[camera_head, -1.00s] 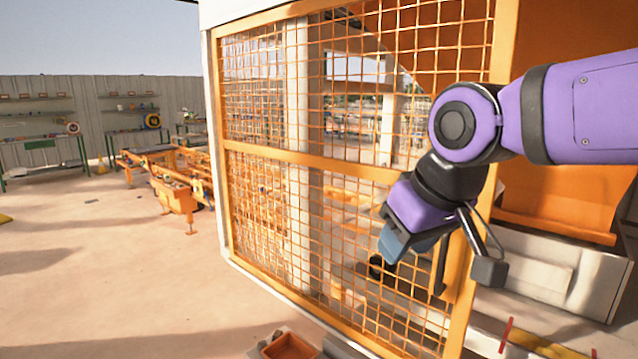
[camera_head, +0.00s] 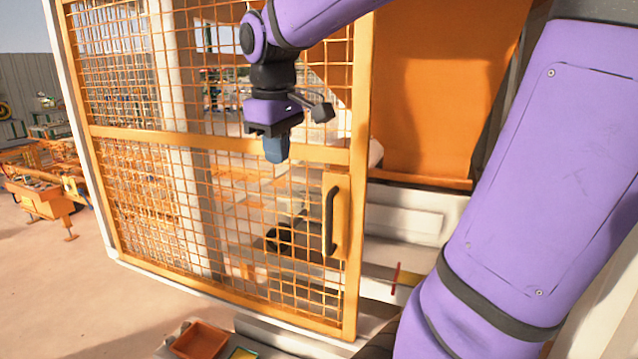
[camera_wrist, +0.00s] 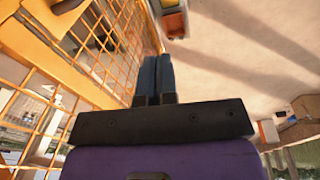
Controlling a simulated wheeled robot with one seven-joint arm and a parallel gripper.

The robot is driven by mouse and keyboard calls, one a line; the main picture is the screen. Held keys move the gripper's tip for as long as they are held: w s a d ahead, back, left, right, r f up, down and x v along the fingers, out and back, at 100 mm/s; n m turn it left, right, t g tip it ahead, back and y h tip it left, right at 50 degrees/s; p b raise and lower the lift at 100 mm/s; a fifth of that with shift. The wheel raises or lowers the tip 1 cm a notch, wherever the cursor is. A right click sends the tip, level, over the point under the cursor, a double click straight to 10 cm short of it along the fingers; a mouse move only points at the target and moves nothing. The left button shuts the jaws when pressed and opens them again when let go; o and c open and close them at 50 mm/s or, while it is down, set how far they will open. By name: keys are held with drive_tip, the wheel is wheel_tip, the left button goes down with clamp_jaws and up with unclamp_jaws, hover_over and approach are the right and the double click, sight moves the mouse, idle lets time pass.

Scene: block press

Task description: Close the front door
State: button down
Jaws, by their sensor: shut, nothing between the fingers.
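The front door is an orange-framed wire mesh panel (camera_head: 230,147) in the head view, standing open at an angle. A black handle (camera_head: 333,220) sits on an orange plate near its right edge. To the right of the door's edge the opening into the machine shows. My gripper (camera_head: 277,155) is shut and empty, pointing down in front of the door, above and to the left of the handle. In the wrist view, my gripper's blue fingers (camera_wrist: 153,75) are together, with the mesh (camera_wrist: 95,50) beside them on the left. I cannot tell whether they touch it.
An orange panel (camera_head: 425,100) and a pale ledge (camera_head: 405,222) lie beyond the door's right edge. A small red-orange tray (camera_head: 200,340) sits low in front of the door. An orange metal frame (camera_head: 40,185) stands at the left on open floor.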

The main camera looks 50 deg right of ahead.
sight(319, 183)
drive_tip(key=w+d+f+n+g, duration=0.1)
drive_tip(key=w+d+n+g, duration=0.25)
drive_tip(key=w+d, duration=0.7)
drive_tip(key=shift+m+g+h, duration=0.3)
drive_tip(key=shift+m+g, duration=0.15)
drive_tip(key=s+d+f, duration=0.1)
drive_tip(key=s+f, duration=0.1)
drive_tip(key=f, duration=0.1)
drive_tip(key=s+d+f, duration=0.1)
drive_tip(key=s+f, duration=0.1)
drive_tip(key=f, duration=0.2)
drive_tip(key=s+d+f, duration=0.2)
drive_tip(key=s+f, duration=0.1)
drive_tip(key=shift+f, duration=0.15)
drive_tip(key=shift+d, duration=0.1)
